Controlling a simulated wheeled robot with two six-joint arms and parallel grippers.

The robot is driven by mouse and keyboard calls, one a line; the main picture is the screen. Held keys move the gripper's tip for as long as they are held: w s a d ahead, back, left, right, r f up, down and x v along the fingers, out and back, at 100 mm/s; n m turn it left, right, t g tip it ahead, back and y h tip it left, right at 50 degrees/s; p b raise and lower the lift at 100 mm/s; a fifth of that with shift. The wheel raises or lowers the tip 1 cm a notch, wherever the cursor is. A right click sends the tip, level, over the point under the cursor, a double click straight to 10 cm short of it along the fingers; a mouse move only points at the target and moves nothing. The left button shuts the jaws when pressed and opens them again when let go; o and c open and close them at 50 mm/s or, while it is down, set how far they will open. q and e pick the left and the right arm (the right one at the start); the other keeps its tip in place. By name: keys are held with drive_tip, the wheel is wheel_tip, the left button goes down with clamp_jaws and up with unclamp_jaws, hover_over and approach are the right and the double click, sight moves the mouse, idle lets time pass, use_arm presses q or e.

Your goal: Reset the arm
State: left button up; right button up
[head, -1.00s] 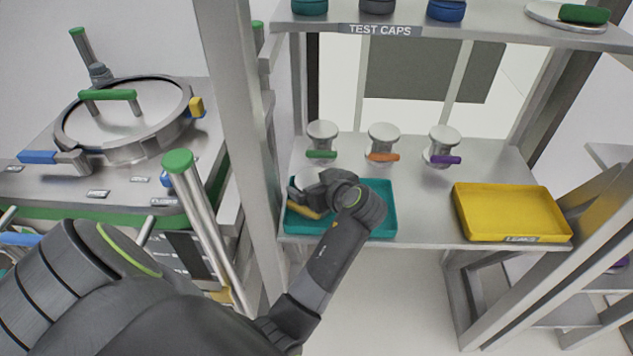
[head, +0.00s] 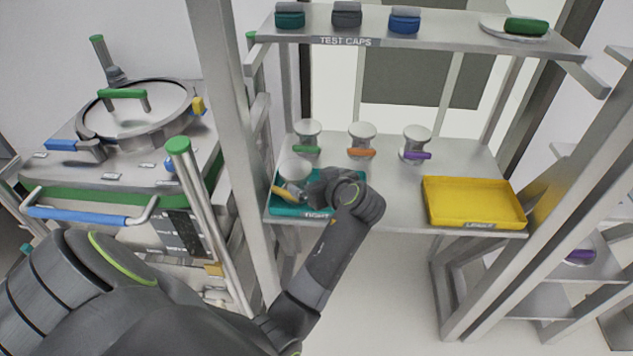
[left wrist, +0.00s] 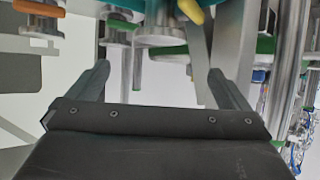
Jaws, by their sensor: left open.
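My left arm comes in from the lower left and my left gripper (head: 302,192) is over the teal tray (head: 330,207) on the shelf. In the left wrist view the two dark fingers of my left gripper (left wrist: 162,78) stand wide apart with nothing held between them. A silver round piece with a yellow handle (head: 284,193) sits in the teal tray, just left of the gripper. The gripper and wrist hide part of the tray. Whether the fingers touch the yellow-handled piece cannot be told. My right gripper is not in view.
Silver caps with green (head: 306,149), orange (head: 361,152) and purple (head: 417,155) handles stand behind the tray. A yellow tray (head: 474,204) lies to the right, with bare shelf between. A steel post (head: 225,120) and a lidded vessel (head: 140,112) stand left. An upper shelf (head: 430,38) holds more caps.

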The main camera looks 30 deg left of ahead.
use_arm(q)
drive_tip(key=s+a+f+m+g+h, duration=0.1)
drive_tip(key=s+f+m+h, duration=0.15)
drive_tip(key=s+f, duration=0.4)
drive_tip(key=s+a+f+m+h, duration=0.2)
drive_tip(key=s+f+m, duration=0.15)
drive_tip(key=s, duration=0.55)
drive_tip(key=s+d+m+g+h, duration=0.1)
drive_tip(key=s+d+m+h, duration=0.15)
drive_tip(key=s, duration=0.55)
drive_tip(key=s+d+m+h, duration=0.2)
drive_tip(key=s+m, duration=0.2)
drive_tip(key=s, duration=0.4)
wheel_tip(320, 180, down, 26)
drive_tip(key=w+a+g+b, duration=0.1)
drive_tip(key=s+d+f+g+h+b, duration=0.1)
drive_tip(key=s+f, duration=1.4)
drive_tip(key=f, duration=0.2)
drive_tip(key=shift+f+n+g, duration=0.2)
drive_tip(key=shift+n+g, duration=0.1)
drive_tip(key=shift+n, duration=0.05)
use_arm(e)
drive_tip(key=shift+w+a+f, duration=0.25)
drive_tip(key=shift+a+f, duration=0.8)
